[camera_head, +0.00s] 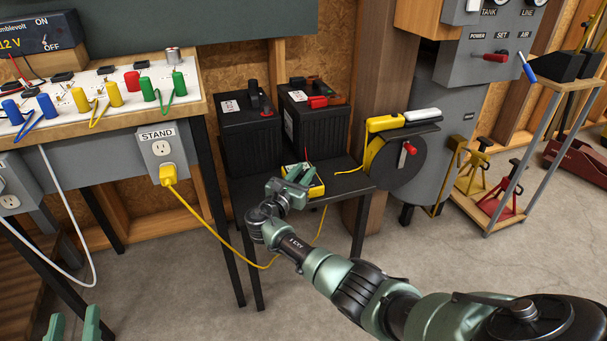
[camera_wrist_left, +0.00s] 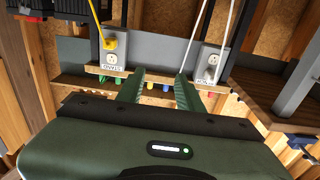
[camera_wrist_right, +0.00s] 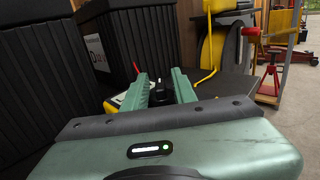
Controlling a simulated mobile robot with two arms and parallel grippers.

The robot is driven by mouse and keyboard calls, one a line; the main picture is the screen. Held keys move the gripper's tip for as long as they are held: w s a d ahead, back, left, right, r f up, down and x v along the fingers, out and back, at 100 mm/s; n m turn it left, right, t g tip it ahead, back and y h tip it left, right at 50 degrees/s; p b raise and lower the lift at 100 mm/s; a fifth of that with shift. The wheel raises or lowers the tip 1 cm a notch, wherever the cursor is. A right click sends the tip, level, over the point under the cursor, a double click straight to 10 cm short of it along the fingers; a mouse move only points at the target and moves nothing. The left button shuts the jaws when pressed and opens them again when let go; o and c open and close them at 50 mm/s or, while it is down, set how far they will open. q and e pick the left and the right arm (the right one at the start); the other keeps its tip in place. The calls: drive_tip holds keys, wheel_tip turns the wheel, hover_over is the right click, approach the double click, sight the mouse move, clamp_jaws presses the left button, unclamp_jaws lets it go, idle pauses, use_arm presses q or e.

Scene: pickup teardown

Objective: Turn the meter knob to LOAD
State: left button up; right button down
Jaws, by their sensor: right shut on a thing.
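The yellow meter (camera_head: 317,190) lies on the small black stand (camera_head: 345,185) in front of two black batteries. My right gripper (camera_head: 300,178) covers much of it, so the dial lettering and pointer cannot be read. In the right wrist view, my right gripper (camera_wrist_right: 162,92) is shut on the meter's black knob (camera_wrist_right: 163,88), a finger on either side. A yellow edge of the meter (camera_wrist_right: 116,101) shows left of the fingers. My left gripper (camera_head: 72,328) is at the lower left, far from the meter. In the left wrist view its fingers (camera_wrist_left: 166,88) are apart and empty.
The batteries (camera_head: 250,135) (camera_head: 318,125) stand close behind the meter. A reel (camera_head: 400,160) with a yellow cable stands to the right. A yellow cord (camera_head: 215,228) hangs from the STAND outlet (camera_head: 163,152). The workbench (camera_head: 110,110) is at left; the floor in front is clear.

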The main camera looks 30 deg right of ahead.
sight(301, 175)
drive_tip(key=c, duration=1.4)
unclamp_jaws()
drive_tip(key=shift+c, duration=0.2)
use_arm(q)
drive_tip(key=shift+r, duration=0.1)
